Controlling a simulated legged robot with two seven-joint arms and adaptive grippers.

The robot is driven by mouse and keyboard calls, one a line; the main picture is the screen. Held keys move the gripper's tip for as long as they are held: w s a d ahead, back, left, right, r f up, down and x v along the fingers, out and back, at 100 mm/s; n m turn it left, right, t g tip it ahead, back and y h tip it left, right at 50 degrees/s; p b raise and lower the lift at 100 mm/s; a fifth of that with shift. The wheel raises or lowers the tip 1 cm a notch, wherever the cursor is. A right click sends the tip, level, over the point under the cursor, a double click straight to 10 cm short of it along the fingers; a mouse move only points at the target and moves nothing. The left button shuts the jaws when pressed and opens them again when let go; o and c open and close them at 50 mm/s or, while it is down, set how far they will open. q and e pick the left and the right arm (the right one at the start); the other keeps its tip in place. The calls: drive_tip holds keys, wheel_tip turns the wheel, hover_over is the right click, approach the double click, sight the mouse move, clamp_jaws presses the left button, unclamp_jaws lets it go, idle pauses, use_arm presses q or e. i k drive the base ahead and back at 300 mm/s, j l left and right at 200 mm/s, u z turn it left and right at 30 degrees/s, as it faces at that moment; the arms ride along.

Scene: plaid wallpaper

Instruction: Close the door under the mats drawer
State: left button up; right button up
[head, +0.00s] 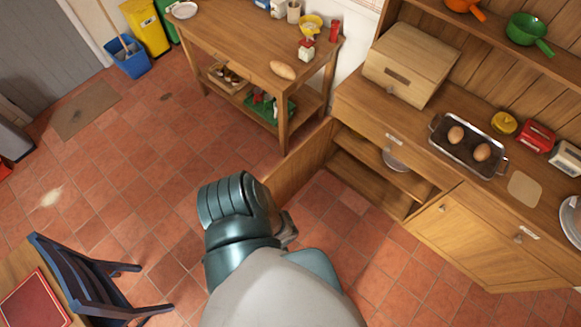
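The wooden cabinet has an open door (298,165) at its left end, swung out from the left side of an open compartment (385,172) with a shelf. Above the compartment is a drawer front with a small label (395,139), too small to read. One of my arms, grey and teal, rises from the bottom middle, leaning left. Its end is at the near edge of the open door and covers part of it. A small dark part of what seems to be my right gripper (288,229) shows there; its fingers are hidden. I cannot tell whether it touches the door. My other gripper is not visible.
A closed cabinet door (485,235) is on the right. The counter holds a wooden box (410,62) and a tray (436,128) with brown round items. A side table (250,45) stands at the back, a blue chair (85,280) at lower left. The tiled floor between is clear.

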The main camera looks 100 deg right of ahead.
sight(284, 180)
drive_tip(key=i+l+z, duration=0.25)
drive_tip(key=z, duration=0.2)
drive_tip(key=i+l+z, duration=0.15)
drive_tip(key=i+z, duration=0.15)
drive_tip(key=z, duration=0.15)
drive_tip(key=i+z, duration=0.3)
drive_tip(key=z, duration=0.15)
drive_tip(key=i+z, duration=0.3)
drive_tip(key=z, duration=0.15)
drive_tip(key=i+z, duration=0.45)
drive_tip(key=i+j+z, duration=0.25)
drive_tip(key=i+z, duration=0.3)
drive_tip(key=z, duration=0.35)
drive_tip(key=i+z, duration=0.1)
drive_tip(key=z, duration=0.3)
drive_tip(key=j+z, duration=0.1)
drive_tip(key=z, duration=0.35)
drive_tip(key=i+j+z, duration=0.1)
drive_tip(key=z, duration=0.35)
